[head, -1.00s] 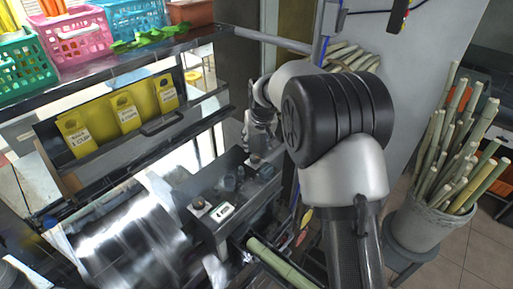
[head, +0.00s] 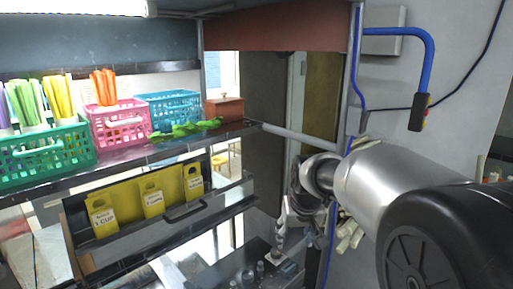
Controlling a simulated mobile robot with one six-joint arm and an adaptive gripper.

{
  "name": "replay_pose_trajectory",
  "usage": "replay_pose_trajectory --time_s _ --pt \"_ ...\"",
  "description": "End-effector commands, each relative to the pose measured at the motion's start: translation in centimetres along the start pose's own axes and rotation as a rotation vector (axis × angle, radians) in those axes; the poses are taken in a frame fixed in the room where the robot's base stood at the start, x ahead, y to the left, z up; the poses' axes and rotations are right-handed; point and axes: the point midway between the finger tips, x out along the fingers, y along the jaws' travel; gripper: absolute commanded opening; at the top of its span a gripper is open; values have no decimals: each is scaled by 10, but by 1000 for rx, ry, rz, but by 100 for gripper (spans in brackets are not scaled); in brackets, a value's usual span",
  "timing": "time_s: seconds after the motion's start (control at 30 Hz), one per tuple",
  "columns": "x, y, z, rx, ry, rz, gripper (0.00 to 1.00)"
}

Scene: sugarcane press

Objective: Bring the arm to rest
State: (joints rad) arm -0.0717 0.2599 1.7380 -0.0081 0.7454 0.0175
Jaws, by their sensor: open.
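My gripper (head: 279,238) hangs at the end of my arm, right of the picture's middle, pointing down above the dark control box (head: 250,270) of the press. It shows small and partly in the shadow of my wrist. Its jaws are open, and I see nothing held between them. My arm's large elbow fills the lower right of the view and hides what lies behind it.
Teal (head: 45,150), pink (head: 122,126) and blue (head: 168,110) baskets stand on the shelf (head: 140,153) at left. Yellow cup signs (head: 152,200) hang below. A blue lever (head: 428,62) is on the right wall.

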Motion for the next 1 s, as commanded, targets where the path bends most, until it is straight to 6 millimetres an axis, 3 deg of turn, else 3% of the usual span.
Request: replay_pose_trajectory --time_s 0.1,0.3,0.43,0.6,0.8,1.0 --pt "-46 7 43 11 7 5 52" --pt "-98 15 127 27 10 12 52" --pt "-117 18 187 38 12 17 52" --pt "-124 19 256 48 13 22 52" --pt "-121 19 297 56 11 25 52" --pt "-121 19 304 56 9 25 52"
